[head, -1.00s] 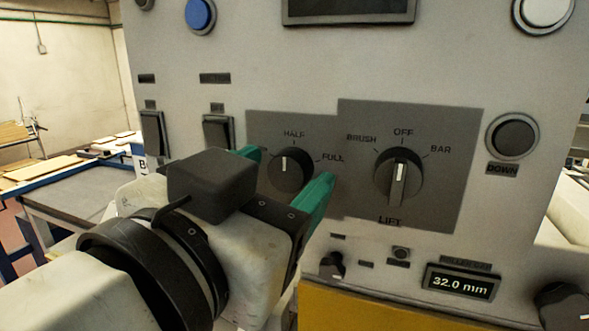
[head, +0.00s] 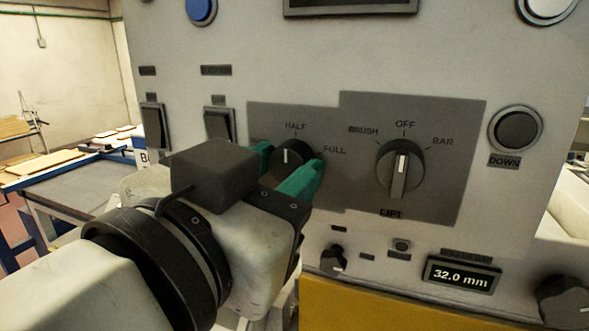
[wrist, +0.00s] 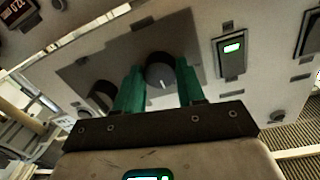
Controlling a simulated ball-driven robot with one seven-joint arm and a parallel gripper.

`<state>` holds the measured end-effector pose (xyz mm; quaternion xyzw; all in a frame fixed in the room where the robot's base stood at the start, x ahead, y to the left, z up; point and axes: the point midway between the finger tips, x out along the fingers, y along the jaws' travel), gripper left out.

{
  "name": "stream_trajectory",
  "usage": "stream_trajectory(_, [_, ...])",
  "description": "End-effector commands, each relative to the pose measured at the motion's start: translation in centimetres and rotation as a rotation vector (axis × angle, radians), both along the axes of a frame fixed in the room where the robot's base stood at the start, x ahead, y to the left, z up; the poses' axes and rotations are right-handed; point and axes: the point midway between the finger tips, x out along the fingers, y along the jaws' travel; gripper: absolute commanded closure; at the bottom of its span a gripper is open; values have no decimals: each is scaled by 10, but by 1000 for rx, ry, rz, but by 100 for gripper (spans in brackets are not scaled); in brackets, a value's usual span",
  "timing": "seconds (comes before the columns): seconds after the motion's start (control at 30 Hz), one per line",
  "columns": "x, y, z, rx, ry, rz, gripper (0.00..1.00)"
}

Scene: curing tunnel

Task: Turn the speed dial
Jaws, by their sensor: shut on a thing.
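The speed dial (head: 290,157) is a round black knob on a dark grey plate, marked HALF above and FULL at upper right. A label to its left is partly hidden. Its white pointer mark is up, toward HALF. My gripper (head: 288,163), with green fingers, is shut on the dial, one finger on each side. In the wrist view the dial (wrist: 160,71) sits between the two green fingers of my gripper (wrist: 159,78). My gripper's body covers the panel below and left of the dial in the head view.
A larger LIFT knob (head: 400,170), marked BRUSH, OFF and BAR, is to the right, pointing near OFF. Two rocker switches (head: 219,125) (head: 153,127) are on the left. A DOWN button (head: 516,130) and a 32.0 mm display (head: 461,275) are at right.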

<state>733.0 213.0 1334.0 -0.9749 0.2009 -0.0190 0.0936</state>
Motion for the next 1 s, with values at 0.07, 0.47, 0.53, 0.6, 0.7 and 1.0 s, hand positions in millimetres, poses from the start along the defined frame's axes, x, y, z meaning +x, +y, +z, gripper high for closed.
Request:
stream_trajectory(0.07, [0, 0, 0, -12, 3, 0, 92])
stream_trajectory(0.47, [0, -1, 1, -221, 76, -1, 92])
stream_trajectory(0.53, [0, -1, 2, -281, 98, -3, 92])
stream_trajectory(0.6, [0, -1, 2, -343, 120, -2, 92])
stream_trajectory(0.7, [0, -1, 2, -433, 153, -3, 92])
stream_trajectory(1.0, [0, -1, 3, -702, 251, 0, 92])
